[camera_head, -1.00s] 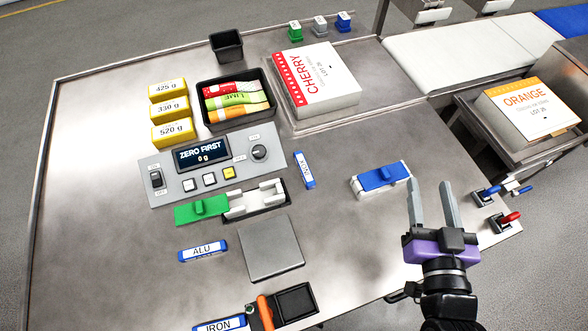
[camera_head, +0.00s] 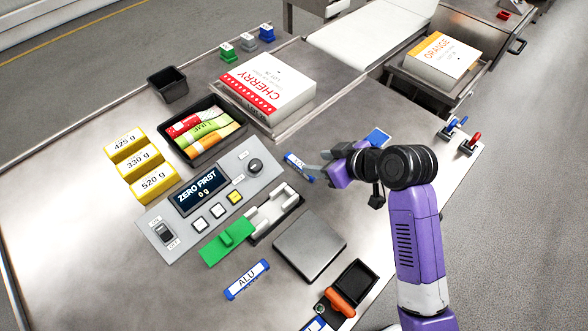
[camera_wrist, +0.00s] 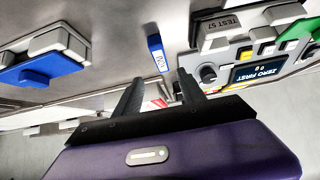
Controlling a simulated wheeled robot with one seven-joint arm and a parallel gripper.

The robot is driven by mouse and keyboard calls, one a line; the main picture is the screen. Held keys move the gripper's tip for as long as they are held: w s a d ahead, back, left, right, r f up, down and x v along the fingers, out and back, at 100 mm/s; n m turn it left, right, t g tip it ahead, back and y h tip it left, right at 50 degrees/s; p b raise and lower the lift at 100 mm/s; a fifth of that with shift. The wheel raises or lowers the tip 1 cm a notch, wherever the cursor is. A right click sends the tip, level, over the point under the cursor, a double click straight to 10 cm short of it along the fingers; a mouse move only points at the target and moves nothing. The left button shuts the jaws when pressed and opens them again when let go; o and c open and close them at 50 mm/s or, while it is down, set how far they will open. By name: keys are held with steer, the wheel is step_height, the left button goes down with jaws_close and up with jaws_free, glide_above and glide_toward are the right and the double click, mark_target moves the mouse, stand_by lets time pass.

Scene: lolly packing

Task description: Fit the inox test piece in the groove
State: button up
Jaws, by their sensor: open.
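The inox test piece (camera_head: 297,164) is a small blue bar with a white label, lying on the steel table right of the grey control panel. It also shows in the wrist view (camera_wrist: 157,54), ahead of the fingers and roughly between them. My gripper (camera_head: 319,163) is open and empty, with its fingertips close to the piece's right side in the head view; contact cannot be told. A white holder with a channel (camera_head: 272,211), apparently the groove, sits in a dark recess beside the panel. Its green slider (camera_head: 228,242) is to the left. The wrist view shows this holder (camera_wrist: 222,35) at upper right.
A blue-topped white block (camera_wrist: 40,70) stands on the other side of my gripper, partly hidden by it in the head view. A grey square plate (camera_head: 310,248), the ALU bar (camera_head: 247,280) and a black tray (camera_head: 356,283) lie nearer. The cherry box (camera_head: 268,85) stands behind.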

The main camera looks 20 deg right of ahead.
steer(key=shift+s+a+f, duration=0.1)
steer(key=shift+f, duration=0.15)
steer(key=shift+p+x, duration=0.4)
steer(key=shift+x, duration=3.35)
steer(key=shift+s+f, duration=0.15)
jaws_close()
